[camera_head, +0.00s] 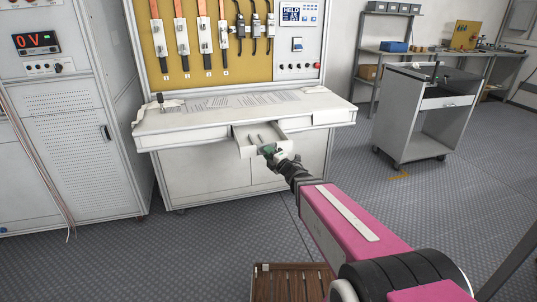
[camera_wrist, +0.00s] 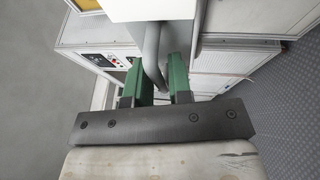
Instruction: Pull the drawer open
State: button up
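The drawer (camera_head: 244,143) is the middle one under the white workbench top (camera_head: 185,120).
A tool panel (camera_head: 205,75) with several hanging tools rises behind the bench. A grey cabinet (camera_head: 70,120) with a red display stands at left. A grey cart (camera_head: 425,115) stands at right. The patterned floor before the bench is mostly clear, apart from a brown box (camera_head: 262,285).

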jog(key=v, duration=1)
jog(key=shift+s+d, duration=0.25)
jog(key=shift+s, duration=0.05)
